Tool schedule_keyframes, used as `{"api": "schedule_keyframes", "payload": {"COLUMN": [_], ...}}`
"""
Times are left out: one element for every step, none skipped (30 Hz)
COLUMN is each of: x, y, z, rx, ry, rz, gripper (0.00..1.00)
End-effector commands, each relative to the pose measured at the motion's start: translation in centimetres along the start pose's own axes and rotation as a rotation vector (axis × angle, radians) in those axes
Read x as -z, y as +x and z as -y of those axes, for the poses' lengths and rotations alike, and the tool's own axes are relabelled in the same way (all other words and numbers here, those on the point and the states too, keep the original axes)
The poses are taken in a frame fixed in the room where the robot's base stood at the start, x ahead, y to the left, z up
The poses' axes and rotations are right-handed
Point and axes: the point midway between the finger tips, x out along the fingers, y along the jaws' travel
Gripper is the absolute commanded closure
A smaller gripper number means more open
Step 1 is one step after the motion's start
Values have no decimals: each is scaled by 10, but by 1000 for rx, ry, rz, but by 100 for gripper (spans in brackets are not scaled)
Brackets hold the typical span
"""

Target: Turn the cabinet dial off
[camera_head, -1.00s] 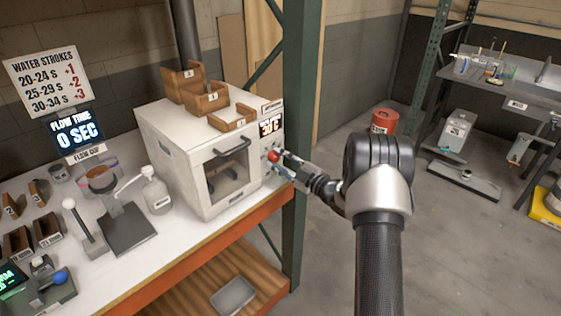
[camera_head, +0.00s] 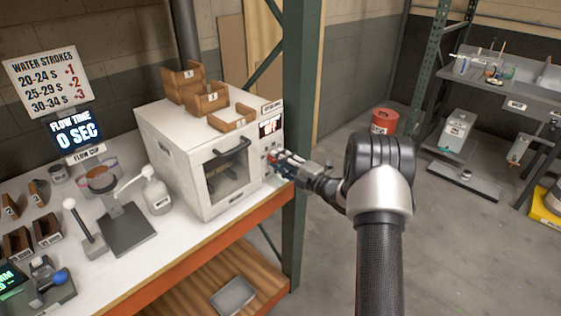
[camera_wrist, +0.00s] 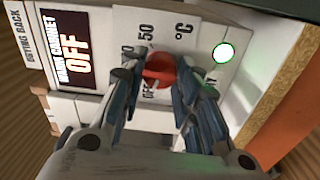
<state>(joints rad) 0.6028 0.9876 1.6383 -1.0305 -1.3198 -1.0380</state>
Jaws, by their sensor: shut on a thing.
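The white cabinet (camera_head: 190,155) stands on the workbench with its glass door shut. Its red dial (camera_wrist: 160,68) sits on the control panel, among printed marks including 50 and OFF. My gripper (camera_wrist: 156,74) is shut on the dial, one finger on each side; the fingers hide part of the printed scale. In the head view my gripper (camera_head: 277,161) reaches the panel from the right. The display (camera_wrist: 68,48) above the dial reads OFF in the wrist view.
A round light (camera_wrist: 223,53) glows green-white beside the dial. Wooden bins (camera_head: 208,100) stand on the cabinet. A green rack post (camera_head: 296,120) rises close behind my gripper. A dispenser bottle (camera_head: 157,192) stands left of the cabinet. The floor to the right is mostly open.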

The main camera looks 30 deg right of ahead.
Motion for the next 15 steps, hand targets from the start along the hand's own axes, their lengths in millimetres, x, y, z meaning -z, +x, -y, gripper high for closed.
{"api": "schedule_keyframes", "payload": {"x": [0,0,0,0,0,0,0,0,0,0,0,0,0,0,0], "y": [0,0,0,0,0,0,0,0,0,0,0,0,0,0,0], "z": [0,0,0,0,0,0,0,0,0,0,0,0,0,0,0], "rx": [0,0,0,0,0,0,0,0,0,0,0,0,0,0,0], "ry": [-6,-8,-10,-10,-11,-11,-11,-10,-10,-10,-10,-10,-10,-10,-9], "rz": [-1,-1,-1,-1,-1,-1,-1,-1,-1,-1,-1,-1,-1,-1,-1], "gripper": [94,94,94,94,94,94,94,94,94,94,94,94,70,68,65]}}
